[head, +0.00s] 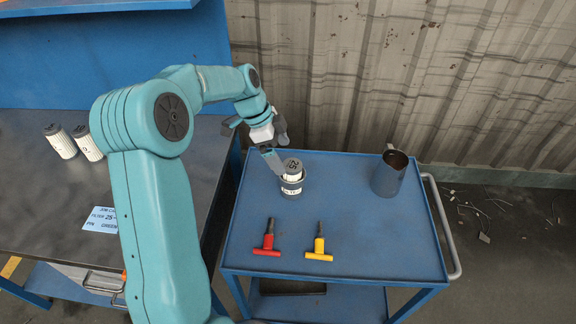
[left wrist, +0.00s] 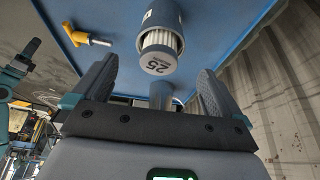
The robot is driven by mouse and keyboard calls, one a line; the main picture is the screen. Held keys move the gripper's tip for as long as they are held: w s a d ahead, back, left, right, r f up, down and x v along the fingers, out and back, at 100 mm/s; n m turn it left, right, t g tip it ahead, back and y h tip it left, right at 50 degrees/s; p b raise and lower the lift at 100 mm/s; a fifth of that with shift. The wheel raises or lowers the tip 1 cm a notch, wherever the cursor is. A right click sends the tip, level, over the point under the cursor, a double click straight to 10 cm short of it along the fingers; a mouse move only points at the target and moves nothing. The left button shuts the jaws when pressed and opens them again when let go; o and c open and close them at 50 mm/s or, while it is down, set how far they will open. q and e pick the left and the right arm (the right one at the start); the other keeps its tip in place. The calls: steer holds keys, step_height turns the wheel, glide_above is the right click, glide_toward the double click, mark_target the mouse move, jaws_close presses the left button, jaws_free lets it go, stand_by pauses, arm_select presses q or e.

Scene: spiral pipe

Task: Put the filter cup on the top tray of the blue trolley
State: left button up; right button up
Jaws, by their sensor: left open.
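The filter cup (head: 292,186) is a dark grey cup with a pale label and a white filter in it. It stands on the top tray (head: 350,230) of the blue trolley, near its far left corner. A grey bar, seemingly its handle (head: 270,160), points up and left towards my left gripper (head: 258,131). In the left wrist view the cup (left wrist: 160,20) and its filter, marked 25, lie beyond the open fingers. The grey bar (left wrist: 160,95) shows between them, with space on both sides. My right gripper is not in view.
A metal mug (head: 388,175) stands at the tray's far right. A red tool (head: 267,241) and a yellow tool (head: 319,246) lie near its front. Two white filters (head: 60,142) sit on the dark bench (head: 35,205) at left. A corrugated wall (head: 400,80) closes the back.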

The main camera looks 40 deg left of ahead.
arm_select(q)
steer(key=shift+v, duration=1.45)
